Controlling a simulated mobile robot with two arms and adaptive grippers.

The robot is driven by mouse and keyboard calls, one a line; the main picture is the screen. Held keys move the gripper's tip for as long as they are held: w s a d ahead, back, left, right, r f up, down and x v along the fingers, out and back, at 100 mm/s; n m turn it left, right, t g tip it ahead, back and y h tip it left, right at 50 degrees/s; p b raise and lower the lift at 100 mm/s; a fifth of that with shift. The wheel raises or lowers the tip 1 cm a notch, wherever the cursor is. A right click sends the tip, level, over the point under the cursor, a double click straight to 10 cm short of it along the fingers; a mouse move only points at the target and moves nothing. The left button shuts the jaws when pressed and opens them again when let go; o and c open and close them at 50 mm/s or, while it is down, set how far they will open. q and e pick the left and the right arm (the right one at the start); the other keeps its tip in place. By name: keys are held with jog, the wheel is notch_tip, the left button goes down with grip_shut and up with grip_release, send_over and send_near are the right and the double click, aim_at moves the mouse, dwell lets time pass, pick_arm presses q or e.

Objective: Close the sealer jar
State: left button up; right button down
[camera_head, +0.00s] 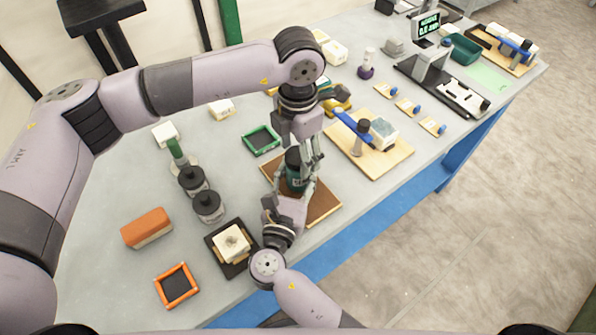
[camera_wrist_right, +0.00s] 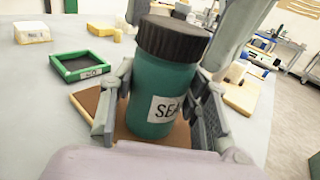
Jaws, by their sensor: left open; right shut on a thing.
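The sealer jar (camera_head: 294,172) is a dark green jar standing upright on a brown board (camera_head: 325,205) near the table's front edge. In the right wrist view the jar (camera_wrist_right: 160,85) carries a white label with the letters "SE" and has a black ribbed lid (camera_wrist_right: 172,38) on top. My right gripper (camera_head: 296,190) is shut around the jar's body, and its fingers also show on both sides of the jar in the wrist view (camera_wrist_right: 160,105). My left gripper (camera_head: 307,150) is open, pointing down right above and beside the jar's top. Whether it touches the lid is hidden.
Two dark-lidded jars (camera_head: 200,194) stand to the left, near an orange block (camera_head: 147,228) and an orange tray (camera_head: 176,286). A green tray (camera_head: 261,140) lies behind the jar. A wooden board with a blue clamp (camera_head: 370,145) is to the right.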

pick_arm(q)
jog(key=shift+f, duration=0.15)
jog(key=c, duration=1.2)
jog(key=o, duration=1.4)
jog(key=shift+c, duration=0.2)
notch_tip(320, 180, up, 12)
pick_arm(e)
jog(key=c, duration=0.8)
grip_release()
jog(key=shift+s, duration=0.1)
